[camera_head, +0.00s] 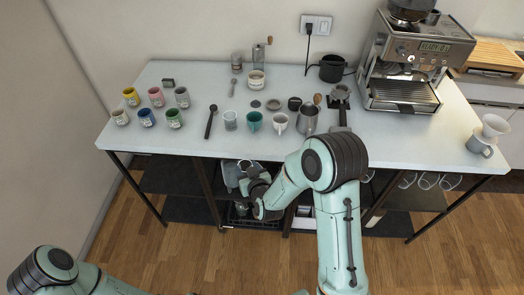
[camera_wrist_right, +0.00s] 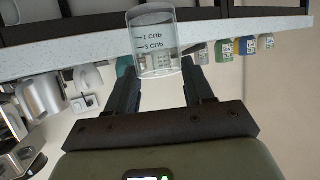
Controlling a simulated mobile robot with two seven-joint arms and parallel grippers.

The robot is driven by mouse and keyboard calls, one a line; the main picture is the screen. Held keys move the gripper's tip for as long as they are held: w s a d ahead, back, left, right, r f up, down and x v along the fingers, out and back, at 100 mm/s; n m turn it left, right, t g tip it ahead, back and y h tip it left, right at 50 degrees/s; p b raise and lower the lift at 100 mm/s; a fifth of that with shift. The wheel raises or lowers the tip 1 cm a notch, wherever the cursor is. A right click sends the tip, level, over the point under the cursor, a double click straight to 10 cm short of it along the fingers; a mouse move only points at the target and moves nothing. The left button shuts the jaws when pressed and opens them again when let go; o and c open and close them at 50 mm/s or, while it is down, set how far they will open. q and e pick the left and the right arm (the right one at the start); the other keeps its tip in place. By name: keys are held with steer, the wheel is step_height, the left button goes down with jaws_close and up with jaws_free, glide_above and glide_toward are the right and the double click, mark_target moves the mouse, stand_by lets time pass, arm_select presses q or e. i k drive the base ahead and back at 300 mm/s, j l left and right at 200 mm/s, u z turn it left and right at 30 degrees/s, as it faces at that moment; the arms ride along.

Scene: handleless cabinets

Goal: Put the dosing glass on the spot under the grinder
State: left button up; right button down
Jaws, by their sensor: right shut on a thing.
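The dosing glass (camera_wrist_right: 155,45) is clear with dark cup markings. In the right wrist view, which looks upside down, it sits between the dark fingers of my right gripper (camera_wrist_right: 158,85), which is shut on it. The glass overlaps the table's front edge there. In the head view my right gripper (camera_head: 243,178) is low in front of the table; its fingers and the held glass are hard to make out. A crank-handled grinder (camera_head: 259,53) stands near the wall, its foot partly hidden by a cup. My left arm shows at the bottom left, its gripper outside the frame.
The pale table (camera_head: 200,146) holds another clear vessel (camera_head: 230,120), a teal cup (camera_head: 254,122), a white mug (camera_head: 280,123) and a steel pitcher (camera_head: 308,119). Several coloured mugs (camera_head: 147,117) stand left. An espresso machine (camera_head: 403,75) stands right. Shelves are below.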

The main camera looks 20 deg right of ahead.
mark_target(382, 87)
steer(key=k+l, duration=0.1)
steer(key=l, duration=0.25)
steer(key=k+l, duration=0.1)
steer(key=l, duration=0.25)
steer(key=k+l, duration=0.1)
steer(key=l, duration=0.25)
steer(key=k+l+z, duration=0.1)
steer(key=l, duration=0.25)
